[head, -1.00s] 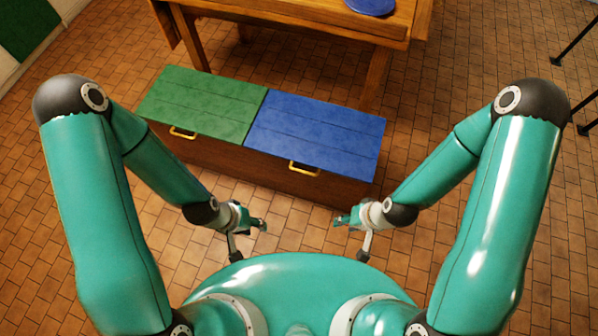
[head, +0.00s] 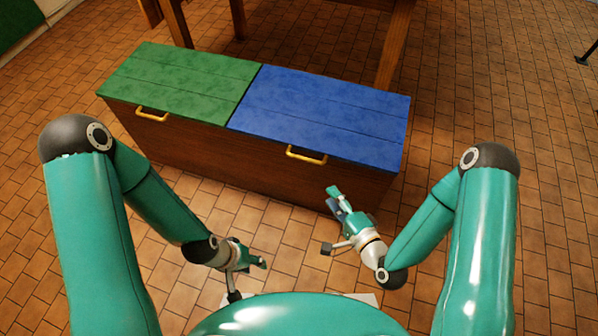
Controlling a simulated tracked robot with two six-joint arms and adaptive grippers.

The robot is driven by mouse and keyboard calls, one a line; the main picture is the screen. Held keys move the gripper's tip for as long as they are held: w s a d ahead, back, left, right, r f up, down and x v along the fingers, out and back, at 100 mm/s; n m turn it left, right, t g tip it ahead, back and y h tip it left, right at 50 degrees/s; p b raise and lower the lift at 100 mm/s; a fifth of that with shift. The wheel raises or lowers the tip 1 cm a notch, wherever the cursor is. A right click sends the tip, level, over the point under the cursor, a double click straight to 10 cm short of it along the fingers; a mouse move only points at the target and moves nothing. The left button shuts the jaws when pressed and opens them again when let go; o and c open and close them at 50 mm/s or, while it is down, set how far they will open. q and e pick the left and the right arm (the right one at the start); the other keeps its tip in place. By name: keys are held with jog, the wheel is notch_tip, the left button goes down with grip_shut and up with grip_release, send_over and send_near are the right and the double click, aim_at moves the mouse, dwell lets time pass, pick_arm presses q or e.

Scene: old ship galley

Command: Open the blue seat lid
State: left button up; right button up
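The blue seat lid (head: 325,114) lies flat and closed on the right half of a wooden bench chest (head: 200,150). A yellow handle (head: 306,155) sits at its front edge, left of the lid's middle. My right gripper (head: 335,199) is in front of the chest, below and right of the blue lid's handle, pointing toward the chest and apart from the handle. Its fingers look empty, but their opening is hard to judge. My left gripper (head: 262,263) is lower left, over the floor, apart from the chest. Its finger opening is also unclear.
A green lid (head: 183,81) with its own yellow handle (head: 152,115) lies closed on the chest's left half. A wooden table's legs (head: 394,50) stand behind the chest.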

aim_at(304, 159)
pick_arm(q)
notch_tip(304, 159, down, 4)
jog(key=b, duration=0.3)
jog(key=shift+f, duration=0.15)
pick_arm(e)
jog(key=shift+m+t, duration=0.4)
jog(key=shift+m, duration=0.1)
jog(key=x, duration=1.7)
jog(key=shift+f, duration=0.25)
jog(key=shift+s, duration=0.1)
jog(key=c, duration=0.6)
jog(key=shift+f, duration=0.1)
grip_shut()
